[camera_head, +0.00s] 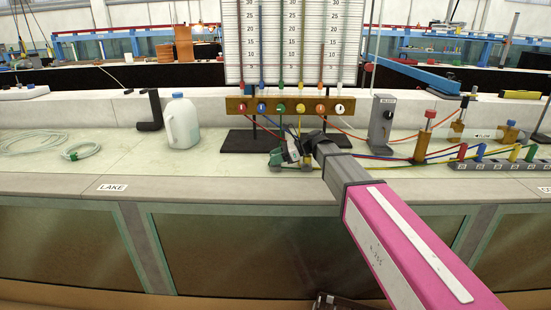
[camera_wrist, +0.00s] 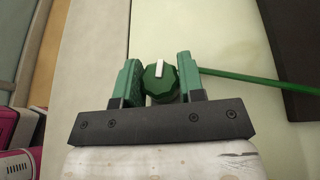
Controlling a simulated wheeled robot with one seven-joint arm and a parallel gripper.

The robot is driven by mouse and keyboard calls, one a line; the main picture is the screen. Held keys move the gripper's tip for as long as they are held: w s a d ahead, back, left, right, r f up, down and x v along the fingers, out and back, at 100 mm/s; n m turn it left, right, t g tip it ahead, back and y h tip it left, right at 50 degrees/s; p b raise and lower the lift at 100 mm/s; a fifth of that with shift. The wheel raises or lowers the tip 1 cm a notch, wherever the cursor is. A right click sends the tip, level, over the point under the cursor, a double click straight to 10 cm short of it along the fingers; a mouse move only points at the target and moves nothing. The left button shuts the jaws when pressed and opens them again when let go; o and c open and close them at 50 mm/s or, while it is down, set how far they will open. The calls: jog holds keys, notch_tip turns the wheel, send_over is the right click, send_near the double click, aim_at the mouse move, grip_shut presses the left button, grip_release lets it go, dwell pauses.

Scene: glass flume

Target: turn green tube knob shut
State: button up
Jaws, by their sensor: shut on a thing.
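In the wrist view, a dark green faceted knob (camera_wrist: 155,86) with a white bar marker on its top sits between the two green jaw pads of my gripper (camera_wrist: 160,80). The marker points nearly along the jaws, tilted slightly. A green tube (camera_wrist: 265,84) runs off to the right behind the jaws. In the head view, my gripper (camera_head: 292,150) is down at the counter in front of the wooden manifold, at the end of my pink arm. The knob is mostly hidden there by the gripper.
A wooden manifold (camera_head: 234,105) with coloured knobs stands below a scaled tube board (camera_head: 290,45). A white jug (camera_head: 181,122) and a black bracket (camera_head: 150,112) stand left. A grey box (camera_head: 381,122) and several coloured-tube valves stand right.

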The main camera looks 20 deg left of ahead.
jog(key=n+g+h, duration=0.1)
jog(key=n+g, duration=0.2)
jog(key=shift+w+a+g+h, duration=0.1)
jog(key=shift+w+g+h, duration=0.1)
jog(key=shift+g+h, duration=0.15)
jog(key=shift+s+n+g+h, duration=0.15)
jog(key=shift+n+g+h, duration=0.7)
jog(key=shift+n+h, duration=0.45)
jog(key=shift+n, duration=0.3)
jog(key=o, duration=0.9)
jog(key=shift+v, duration=3.8)
jog(key=shift+f, duration=0.1)
